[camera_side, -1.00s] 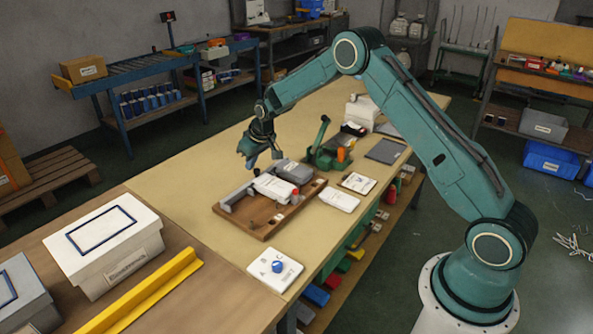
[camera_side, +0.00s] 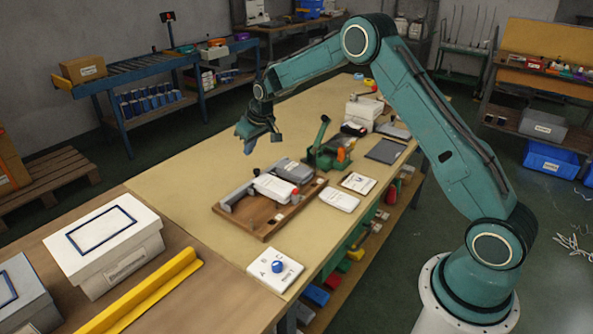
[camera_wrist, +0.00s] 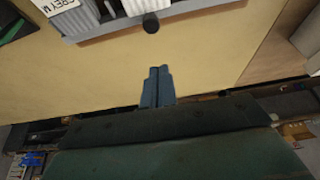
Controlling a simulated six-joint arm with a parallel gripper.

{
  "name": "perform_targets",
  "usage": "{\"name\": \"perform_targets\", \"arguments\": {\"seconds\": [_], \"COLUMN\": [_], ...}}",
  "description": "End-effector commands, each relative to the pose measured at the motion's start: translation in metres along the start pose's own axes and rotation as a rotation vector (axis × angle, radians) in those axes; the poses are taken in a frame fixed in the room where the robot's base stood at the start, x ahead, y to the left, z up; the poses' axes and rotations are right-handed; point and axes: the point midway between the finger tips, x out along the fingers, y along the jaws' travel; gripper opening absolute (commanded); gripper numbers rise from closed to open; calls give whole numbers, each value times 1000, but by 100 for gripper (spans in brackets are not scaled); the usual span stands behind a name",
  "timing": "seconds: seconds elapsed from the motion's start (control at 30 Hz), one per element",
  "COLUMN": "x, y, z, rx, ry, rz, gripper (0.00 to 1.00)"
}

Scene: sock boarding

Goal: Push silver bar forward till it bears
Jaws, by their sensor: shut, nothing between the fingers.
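My gripper (camera_side: 248,151) hangs above the table, beyond the far-left edge of the wooden board (camera_side: 262,222). Its two blue fingers (camera_wrist: 160,70) are together and empty in the wrist view. A silver-grey bar (camera_side: 232,197) lies along the left and far side of the board. In the wrist view the bar (camera_wrist: 190,22) runs across the top, with a black round knob (camera_wrist: 151,23) at its near edge. A gap of bare table shows between fingers and bar. A white roll-like piece (camera_side: 272,187) and a grey block (camera_side: 292,169) sit on the board.
A green clamp (camera_side: 322,155) with an upright lever stands just right of the board. The far-left tabletop (camera_side: 190,170) is clear.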

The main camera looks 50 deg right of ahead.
Motion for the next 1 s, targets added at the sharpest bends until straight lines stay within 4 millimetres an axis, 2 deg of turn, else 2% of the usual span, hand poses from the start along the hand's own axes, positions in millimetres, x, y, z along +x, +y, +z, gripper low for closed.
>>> {"name": "perform_targets", "arguments": {"seconds": [0.3, 0.8, 1.0], "x": [-16, -21, -42], "y": [0, 0, -6], "z": [-7, -8, -7], "rx": [0, 0, -2], "ry": [1, 1, 6], "rz": [0, 0, 2], "gripper": [0, 0, 0]}}
